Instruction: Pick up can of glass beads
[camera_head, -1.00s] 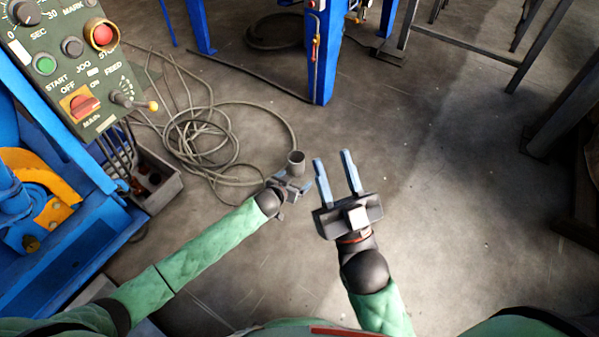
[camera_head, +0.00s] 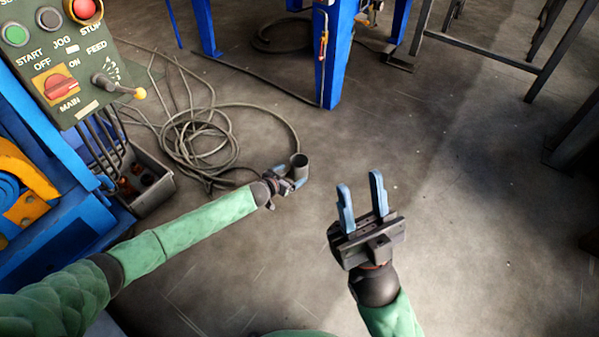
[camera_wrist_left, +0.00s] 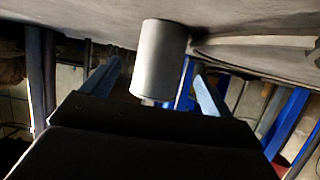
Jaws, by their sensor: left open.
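The can (camera_head: 300,169) is a plain grey cylinder, open at the top, near the middle of the head view. It also shows in the left wrist view (camera_wrist_left: 160,58), between the two blue fingers, with a gap visible on each side. My left gripper (camera_head: 291,183) is open around the can, low over the floor. Its fingers partly hide the can's lower part in the head view. The beads inside cannot be made out. My right gripper (camera_head: 361,180) is open and empty, to the right of the can, its fingers pointing up the picture.
A loose coil of grey cable (camera_head: 205,140) lies on the floor behind and left of the can. A metal bin (camera_head: 155,197) with small objects stands beside the blue machine and its control panel (camera_head: 70,62). A blue post (camera_head: 331,60) stands behind.

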